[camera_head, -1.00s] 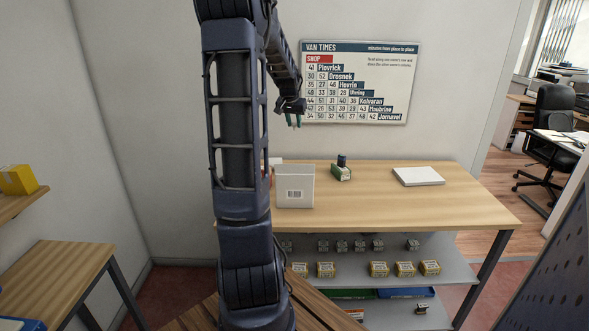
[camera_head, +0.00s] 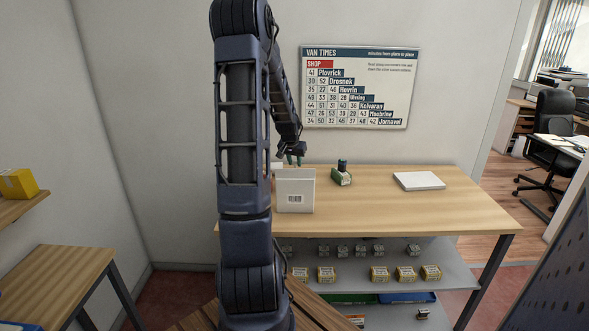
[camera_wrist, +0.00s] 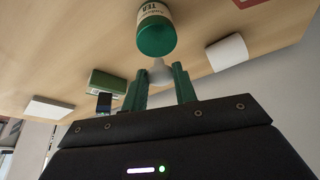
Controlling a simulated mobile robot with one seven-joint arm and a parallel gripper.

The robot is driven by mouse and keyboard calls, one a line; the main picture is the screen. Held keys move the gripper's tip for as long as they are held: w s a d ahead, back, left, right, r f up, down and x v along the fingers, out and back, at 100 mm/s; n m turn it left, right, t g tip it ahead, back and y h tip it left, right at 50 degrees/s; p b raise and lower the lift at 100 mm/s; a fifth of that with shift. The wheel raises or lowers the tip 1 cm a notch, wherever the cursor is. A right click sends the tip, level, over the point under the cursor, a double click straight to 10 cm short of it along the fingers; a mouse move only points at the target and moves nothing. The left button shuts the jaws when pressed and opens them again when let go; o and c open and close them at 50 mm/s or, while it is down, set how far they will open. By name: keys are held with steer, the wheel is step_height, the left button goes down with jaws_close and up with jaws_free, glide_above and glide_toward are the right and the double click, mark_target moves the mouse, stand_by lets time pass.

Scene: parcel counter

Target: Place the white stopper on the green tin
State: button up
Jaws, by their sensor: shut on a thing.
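The green tin (camera_wrist: 155,36), with a pale TEA label, stands on the counter in the wrist view, which looks upside down. It cannot be made out in the head view, where the arm and a white carton block that area. The white stopper (camera_wrist: 158,73) is between the green fingertips of my gripper (camera_wrist: 159,86), which is shut on it. The stopper appears close to the tin's green top; I cannot tell whether they touch. In the head view my gripper (camera_head: 294,160) is low over the counter, just behind the white carton (camera_head: 295,191).
A green box with a dark top piece (camera_head: 341,174) and a white slab (camera_head: 419,181) lie on the counter (camera_head: 400,210) to the right. A white block (camera_wrist: 227,52) is beside the tin in the wrist view. The counter's front right is clear.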

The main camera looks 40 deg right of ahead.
mark_target(294, 165)
steer(key=shift+f, duration=1.65)
steer(key=shift+f, duration=0.1)
steer(key=o, duration=0.9)
steer(key=shift+o, duration=0.2)
